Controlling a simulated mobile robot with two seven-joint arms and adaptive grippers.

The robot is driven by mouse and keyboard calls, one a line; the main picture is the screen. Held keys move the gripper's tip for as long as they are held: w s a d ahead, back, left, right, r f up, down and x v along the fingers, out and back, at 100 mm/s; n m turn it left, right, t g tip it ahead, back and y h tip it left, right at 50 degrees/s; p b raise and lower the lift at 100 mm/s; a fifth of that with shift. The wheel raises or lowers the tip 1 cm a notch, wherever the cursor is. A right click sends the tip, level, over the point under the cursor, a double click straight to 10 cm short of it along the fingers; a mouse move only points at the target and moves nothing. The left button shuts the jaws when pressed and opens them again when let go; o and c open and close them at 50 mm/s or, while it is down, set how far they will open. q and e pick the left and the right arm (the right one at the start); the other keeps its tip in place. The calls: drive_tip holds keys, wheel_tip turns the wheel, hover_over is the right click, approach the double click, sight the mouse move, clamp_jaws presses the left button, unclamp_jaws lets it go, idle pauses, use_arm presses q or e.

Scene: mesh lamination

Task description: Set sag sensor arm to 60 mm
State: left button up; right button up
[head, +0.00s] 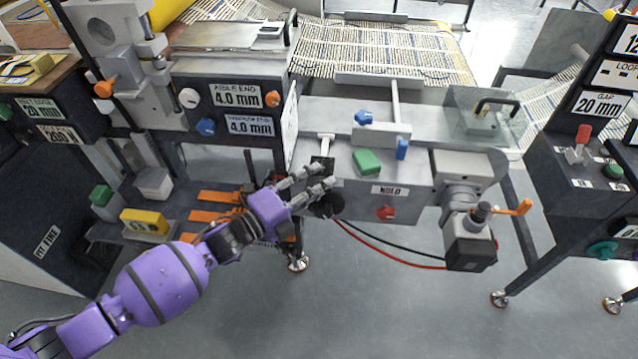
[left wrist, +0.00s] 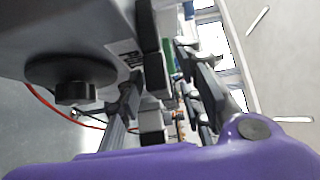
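My left gripper (head: 325,175) is in front of the left end of the grey middle unit. Its fingers are apart, and I see nothing clearly gripped. In the left wrist view the two fingers (left wrist: 168,92) reach forward with dark and white blocks between or behind them. A round black knob (head: 330,205) sits just below the fingers; it also shows in the left wrist view (left wrist: 75,82). A light T-shaped lever (head: 326,147) stands just behind the fingertips. No part is readably marked as the sag sensor arm. My right gripper is not in view.
The middle unit carries a green button (head: 367,162), a red knob (head: 386,213) and a "HOLD" label (head: 390,190). Left displays (head: 237,96) read 4.0 mm. Red and black cables (head: 385,250) hang below.

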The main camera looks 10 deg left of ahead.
use_arm(q)
drive_tip(key=shift+w+d, duration=0.2)
drive_tip(key=shift+d, duration=0.1)
clamp_jaws()
